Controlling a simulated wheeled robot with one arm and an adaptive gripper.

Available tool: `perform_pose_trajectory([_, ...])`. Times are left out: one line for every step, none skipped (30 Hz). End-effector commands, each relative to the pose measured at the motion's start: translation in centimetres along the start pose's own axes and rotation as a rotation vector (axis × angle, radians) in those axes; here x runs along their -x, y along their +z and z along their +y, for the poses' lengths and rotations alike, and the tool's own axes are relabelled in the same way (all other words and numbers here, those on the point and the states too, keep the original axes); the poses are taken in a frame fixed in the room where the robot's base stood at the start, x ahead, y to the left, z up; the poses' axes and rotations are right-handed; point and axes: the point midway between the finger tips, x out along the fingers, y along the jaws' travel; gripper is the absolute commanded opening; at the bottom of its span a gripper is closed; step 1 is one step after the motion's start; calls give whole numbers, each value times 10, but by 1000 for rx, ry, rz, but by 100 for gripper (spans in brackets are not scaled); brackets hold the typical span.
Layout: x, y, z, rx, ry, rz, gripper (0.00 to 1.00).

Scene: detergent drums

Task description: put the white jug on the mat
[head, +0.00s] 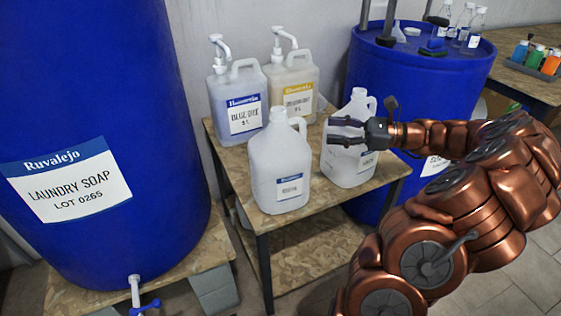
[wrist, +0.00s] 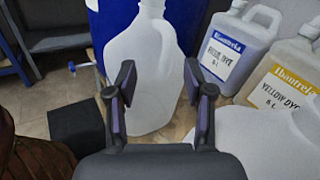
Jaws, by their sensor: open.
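Two white jugs stand upright on a small wooden table. The left white jug (head: 281,160) has a handle and a blue-and-white label. The right white jug (head: 345,165) stands beside it, partly hidden by my gripper (head: 334,131). My gripper is open and empty, its fingers pointing left. In the wrist view a white jug (wrist: 147,62) stands ahead, seen between and beyond the open fingers (wrist: 159,78); it appears to be the left one. Another white jug (wrist: 275,145) fills the lower right, close by. I cannot make out a mat in either view.
A blue-dye pump jug (head: 237,95) and a yellow-dye pump jug (head: 292,85) stand behind on the table (head: 325,207). A large blue laundry soap drum (head: 90,110) stands left. Another blue drum (head: 410,75) at right carries bottles. The table's front edge has little free room.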

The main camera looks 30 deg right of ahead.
Motion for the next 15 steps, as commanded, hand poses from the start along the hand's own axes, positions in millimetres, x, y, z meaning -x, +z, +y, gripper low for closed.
perform_pose_trajectory([7,1,-1,-4,-19,-5,52])
perform_pose_trajectory([9,2,-2,-6,-26,-7,52])
perform_pose_trajectory([9,2,-2,-7,-32,-9,52])
perform_pose_trajectory([8,2,-3,-8,-35,-10,52])
perform_pose_trajectory([7,2,-3,-9,-37,-11,52])
perform_pose_trajectory([3,2,-4,-9,-37,-11,52])
perform_pose_trajectory([0,1,-4,-10,-37,-10,52])
perform_pose_trajectory([-3,1,-4,-10,-37,-10,52])
perform_pose_trajectory([-7,0,-5,-11,-37,-9,52])
perform_pose_trajectory([-9,0,-6,-12,-37,-10,52])
perform_pose_trajectory([-11,0,-6,-12,-38,-10,52])
perform_pose_trajectory([-14,-1,-8,-13,-38,-11,52])
perform_pose_trajectory([-16,-1,-9,-14,-38,-11,52])
perform_pose_trajectory([-19,-2,-10,-15,-37,-11,52])
perform_pose_trajectory([-24,-3,-12,-15,-36,-11,52])
